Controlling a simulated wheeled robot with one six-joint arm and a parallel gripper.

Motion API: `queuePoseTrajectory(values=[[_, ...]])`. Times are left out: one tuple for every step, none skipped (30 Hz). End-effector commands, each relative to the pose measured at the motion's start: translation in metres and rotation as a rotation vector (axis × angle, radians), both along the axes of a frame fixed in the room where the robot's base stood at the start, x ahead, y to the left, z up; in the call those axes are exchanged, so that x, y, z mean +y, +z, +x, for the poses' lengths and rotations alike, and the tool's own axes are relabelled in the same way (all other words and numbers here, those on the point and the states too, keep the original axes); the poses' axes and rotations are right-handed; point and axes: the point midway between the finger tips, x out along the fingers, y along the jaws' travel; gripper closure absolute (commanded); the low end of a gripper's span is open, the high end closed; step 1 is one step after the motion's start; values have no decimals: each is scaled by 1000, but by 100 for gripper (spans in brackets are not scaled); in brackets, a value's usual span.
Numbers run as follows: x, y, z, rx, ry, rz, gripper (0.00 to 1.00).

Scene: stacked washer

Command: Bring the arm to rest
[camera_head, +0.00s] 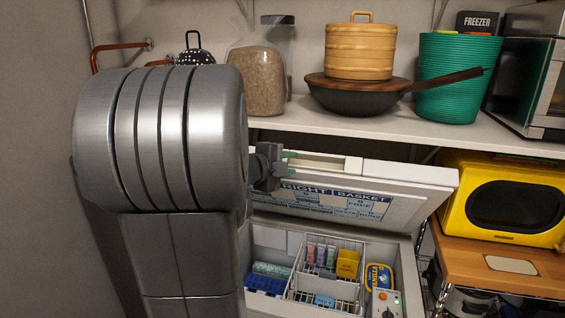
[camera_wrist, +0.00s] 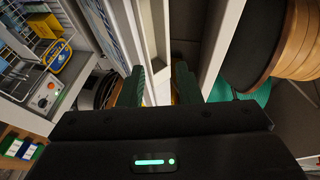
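My gripper (camera_head: 284,166) is beside the left part of the raised freezer lid (camera_head: 410,176) in the head view; my large grey arm covers the left of that view. In the wrist view my gripper (camera_wrist: 160,84) has its two green fingers spread apart. The white edge of the lid (camera_wrist: 157,40) shows in the gap between them, nearer the left finger. I cannot tell whether a finger touches it. The chest freezer (camera_head: 403,262) below stands open, with wire baskets (camera_head: 318,296) and small packages inside.
A yellow microwave (camera_head: 457,185) stands on a wooden counter (camera_head: 535,283) at right. Room around the gripper is tight.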

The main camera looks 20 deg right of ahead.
Motion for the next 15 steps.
queuePoseTrajectory(values=[[-1, 0, 1, 0, -1, 0, 69], [-3, -1, 2, 0, -2, 0, 69], [-5, -1, 3, 0, -3, 0, 69], [-7, -2, 5, -1, -3, 0, 69], [-10, -2, 7, -2, -4, -1, 69], [-14, -3, 9, -1, -4, -1, 69], [-18, -5, 12, 0, -5, -1, 69], [-22, -6, 15, -1, -5, -1, 69], [-28, -6, 19, -2, -6, -3, 69], [-32, -8, 22, -2, -7, -3, 69], [-36, -9, 25, -3, -7, -4, 69], [-42, -10, 29, -4, -6, -4, 69], [-46, -11, 32, -4, -7, -4, 69], [-50, -12, 35, -5, -7, -5, 69], [-55, -13, 39, -7, -7, -6, 69]])
